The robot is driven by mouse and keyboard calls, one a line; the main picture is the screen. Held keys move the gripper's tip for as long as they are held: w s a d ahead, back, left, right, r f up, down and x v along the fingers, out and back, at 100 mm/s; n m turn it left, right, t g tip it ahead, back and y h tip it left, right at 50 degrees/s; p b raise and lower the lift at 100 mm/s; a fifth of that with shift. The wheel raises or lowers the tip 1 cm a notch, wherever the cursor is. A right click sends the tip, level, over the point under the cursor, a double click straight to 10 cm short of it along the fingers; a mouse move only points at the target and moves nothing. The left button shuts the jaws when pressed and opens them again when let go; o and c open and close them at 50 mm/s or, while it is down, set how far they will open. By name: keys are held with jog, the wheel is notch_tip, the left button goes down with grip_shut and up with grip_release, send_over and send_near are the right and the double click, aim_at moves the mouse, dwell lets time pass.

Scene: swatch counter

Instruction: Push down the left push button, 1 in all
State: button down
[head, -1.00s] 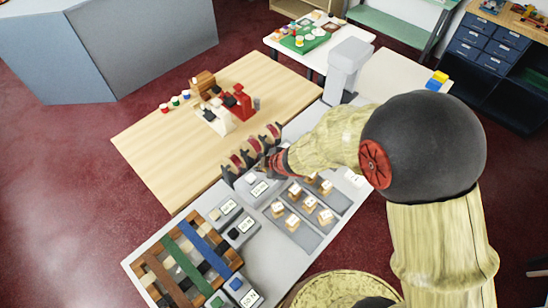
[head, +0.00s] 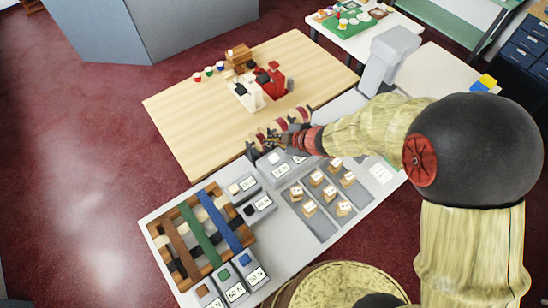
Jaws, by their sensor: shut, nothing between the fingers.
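Several grey push-button boxes stand on the light grey counter (head: 283,258). Another labelled grey box (head: 281,170) with a pale button stands further back. My gripper (head: 270,141) is shut and empty, just behind that box and apart from the front row. Its fingertips are small and partly lost against dark parts behind.
A wooden rack with brown, green and blue strips (head: 210,232) lies left of the boxes. Grey trays with several small tagged blocks (head: 309,208) lie right. A wooden table (head: 195,130) adjoins behind.

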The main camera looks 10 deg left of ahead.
jog(key=b, duration=0.6)
send_over(273, 159)
notch_tip(273, 159, down, 7)
jog(key=shift+r, duration=0.1)
jog(key=shift+f+b, duration=0.65)
dwell(0.5)
jog(key=shift+f, duration=0.35)
jog(key=shift+f+b, duration=0.7)
jog(key=shift+f, duration=0.15)
dwell(0.9)
dwell(0.3)
jog(key=shift+r+p, duration=1.25)
jog(key=shift+r, duration=0.1)
